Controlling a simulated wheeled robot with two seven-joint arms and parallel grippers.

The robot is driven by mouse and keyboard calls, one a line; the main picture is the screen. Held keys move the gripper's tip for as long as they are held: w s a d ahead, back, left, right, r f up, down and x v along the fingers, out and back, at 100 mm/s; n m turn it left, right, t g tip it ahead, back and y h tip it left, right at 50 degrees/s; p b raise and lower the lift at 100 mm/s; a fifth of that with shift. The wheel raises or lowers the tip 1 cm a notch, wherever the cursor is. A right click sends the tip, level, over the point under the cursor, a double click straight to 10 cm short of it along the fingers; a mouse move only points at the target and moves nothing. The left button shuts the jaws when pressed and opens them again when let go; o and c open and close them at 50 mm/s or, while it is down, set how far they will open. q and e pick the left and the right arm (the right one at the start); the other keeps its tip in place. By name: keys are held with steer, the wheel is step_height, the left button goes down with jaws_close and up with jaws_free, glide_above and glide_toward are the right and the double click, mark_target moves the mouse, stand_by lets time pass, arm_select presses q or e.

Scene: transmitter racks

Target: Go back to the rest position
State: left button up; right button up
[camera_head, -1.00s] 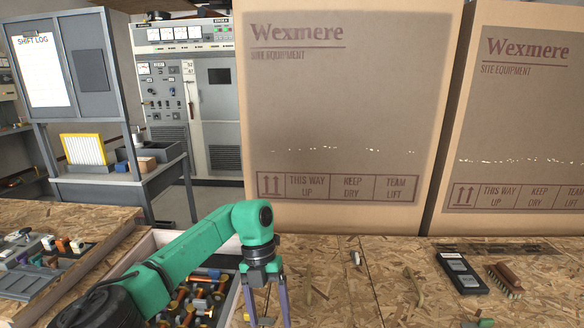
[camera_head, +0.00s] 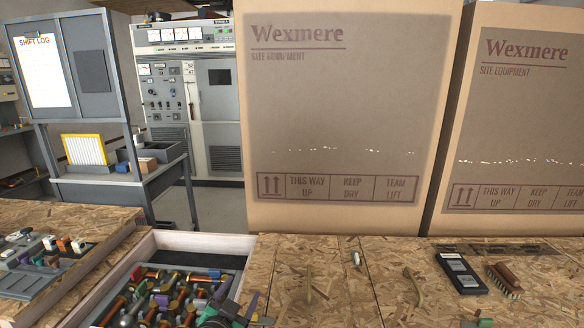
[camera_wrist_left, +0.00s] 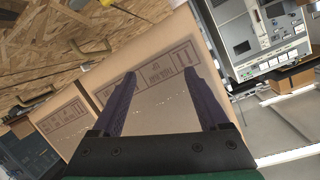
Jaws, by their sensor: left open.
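My left gripper (camera_wrist_left: 158,78) shows in the left wrist view, its two dark purple fingers spread apart with nothing between them. It points toward the large cardboard boxes, which appear tilted beyond the fingers. In the head view I cannot make out my left arm or gripper clearly. My right gripper is in neither view.
A white-walled tray (camera_head: 205,243) of mixed parts and tools sits on the chipboard bench (camera_head: 335,290). Two tall Wexmere cartons (camera_head: 345,110) (camera_head: 520,120) stand behind it. The bench middle is mostly clear.

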arm_select(q)
steer(key=s+a+f+n+g+y, duration=0.1)
steer(key=s+a+f+n+g, duration=0.1)
steer(key=s+a+f+g, duration=0.45)
steer(key=s+a+f+n+g, duration=0.1)
steer(key=s+f, duration=0.3)
steer(key=s, duration=0.6)
steer(key=s+a+f+n+g+y, duration=0.1)
steer(key=s+a+f+n+g, duration=0.1)
steer(key=s+a+f+g, duration=0.45)
steer(key=s+d+f+t, duration=0.1)
steer(key=s+f, duration=0.1)
steer(key=f, duration=0.9)
steer(key=s+d+f+t, duration=0.1)
steer(key=s+d+f, duration=0.1)
steer(key=f, duration=0.9)
steer(key=s+a+f+g, duration=0.1)
steer(key=s+a+f, duration=0.2)
steer(key=s+f, duration=1.1)
step_height(320, 180, up, 15)
steer(key=s+p, duration=0.2)
steer(key=p, duration=1.2)
steer(key=shift+m+g, duration=0.3)
steer(key=shift+m, duration=0.1)
